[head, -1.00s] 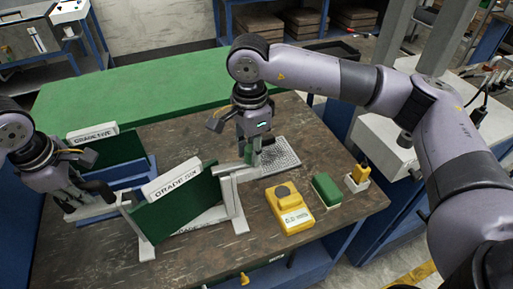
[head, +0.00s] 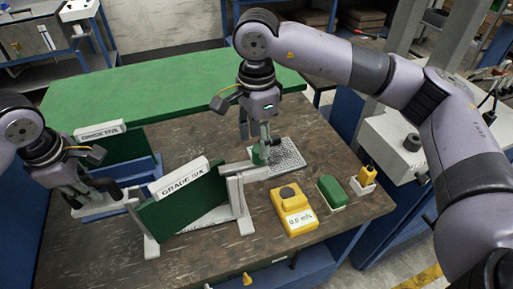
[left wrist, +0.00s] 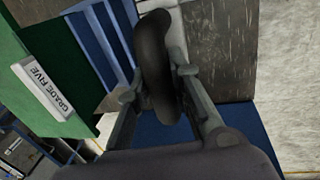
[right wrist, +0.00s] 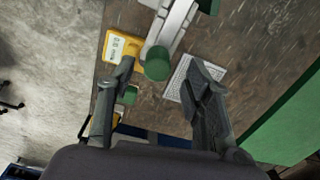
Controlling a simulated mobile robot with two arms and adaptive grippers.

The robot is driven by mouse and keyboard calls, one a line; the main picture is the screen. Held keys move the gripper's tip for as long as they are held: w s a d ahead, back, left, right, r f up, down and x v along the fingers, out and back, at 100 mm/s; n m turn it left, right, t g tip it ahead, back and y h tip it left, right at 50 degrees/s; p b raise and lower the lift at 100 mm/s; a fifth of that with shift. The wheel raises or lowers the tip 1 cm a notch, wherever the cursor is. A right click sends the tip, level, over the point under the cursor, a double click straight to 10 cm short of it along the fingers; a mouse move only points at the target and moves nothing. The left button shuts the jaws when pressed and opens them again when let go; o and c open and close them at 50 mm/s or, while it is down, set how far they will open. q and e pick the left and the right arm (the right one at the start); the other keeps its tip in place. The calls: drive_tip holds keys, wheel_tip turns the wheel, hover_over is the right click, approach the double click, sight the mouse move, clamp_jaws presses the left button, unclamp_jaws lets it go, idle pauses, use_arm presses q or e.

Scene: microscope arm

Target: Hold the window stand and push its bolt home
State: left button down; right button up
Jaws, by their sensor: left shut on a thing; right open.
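The window stand is a pale frame (head: 234,196) with a green panel (head: 170,215) labelled GRADE SIX. A black handle (head: 107,188) is at its left end; it also shows in the left wrist view (left wrist: 157,65). My left gripper (head: 92,190) is shut on this handle. A green round knob (head: 260,155), seemingly the bolt's end, is at the stand's right side. It also shows in the right wrist view (right wrist: 158,64). My right gripper (head: 257,138) is open and empty above the knob, fingers pointing down. In the right wrist view the knob appears between and beyond the fingertips.
A yellow meter (head: 293,212), a green block (head: 331,191) and a yellow item in a white holder (head: 366,178) stand right of the stand. A perforated grey plate (head: 288,156) lies behind the knob. Another green panel labelled GRADE FIVE (head: 100,130) stands behind left.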

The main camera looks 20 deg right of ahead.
use_arm(q)
drive_tip(key=shift+a, duration=0.1)
use_arm(e)
wheel_tip(320, 180, up, 8)
idle(0.4)
use_arm(q)
drive_tip(key=c, duration=1.4)
unclamp_jaws()
drive_tip(key=shift+o, duration=0.2)
